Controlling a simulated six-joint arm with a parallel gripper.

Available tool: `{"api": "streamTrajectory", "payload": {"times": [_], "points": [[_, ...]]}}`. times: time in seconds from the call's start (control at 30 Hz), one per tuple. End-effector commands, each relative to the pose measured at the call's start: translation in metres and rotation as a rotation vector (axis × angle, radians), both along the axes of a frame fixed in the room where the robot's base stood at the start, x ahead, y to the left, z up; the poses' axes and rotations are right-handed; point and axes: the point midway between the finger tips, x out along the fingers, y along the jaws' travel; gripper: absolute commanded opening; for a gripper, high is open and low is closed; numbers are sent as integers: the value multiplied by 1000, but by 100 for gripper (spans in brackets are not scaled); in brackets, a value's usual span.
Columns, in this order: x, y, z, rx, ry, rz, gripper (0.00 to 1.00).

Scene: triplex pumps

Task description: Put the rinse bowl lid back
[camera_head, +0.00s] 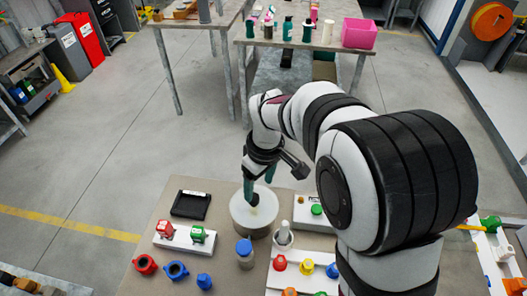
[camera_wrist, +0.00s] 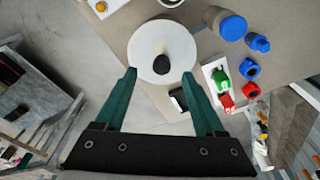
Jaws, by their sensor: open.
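A white, round, drum-like bowl (camera_head: 254,218) stands on the bench with a flat pale top. In the wrist view its round white top (camera_wrist: 148,42) shows a dark round spot that looks like a knob (camera_wrist: 162,64). I cannot tell whether this top is a separate lid. My gripper (camera_head: 260,190) points down just above it, with green fingers. In the wrist view my gripper (camera_wrist: 160,75) is open and empty. Its fingertips lie either side of the dark spot; contact cannot be judged.
A shallow black tray (camera_head: 190,205) lies left of the bowl. A blue-capped jar (camera_head: 244,252) and a white cup-like part (camera_head: 283,236) stand close in front. A white block (camera_head: 184,238) holds red and green fittings; loose red and blue fittings lie near the front edge.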

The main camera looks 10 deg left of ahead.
Motion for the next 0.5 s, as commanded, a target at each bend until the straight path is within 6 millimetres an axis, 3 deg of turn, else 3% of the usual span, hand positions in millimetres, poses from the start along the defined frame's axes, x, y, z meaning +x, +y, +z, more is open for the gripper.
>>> {"api": "streamTrajectory", "payload": {"times": [0.33, 0.5], "points": [[5, 15, -56, -1, 2, -1, 71], [6, 16, -69, 0, -1, -1, 71]]}}
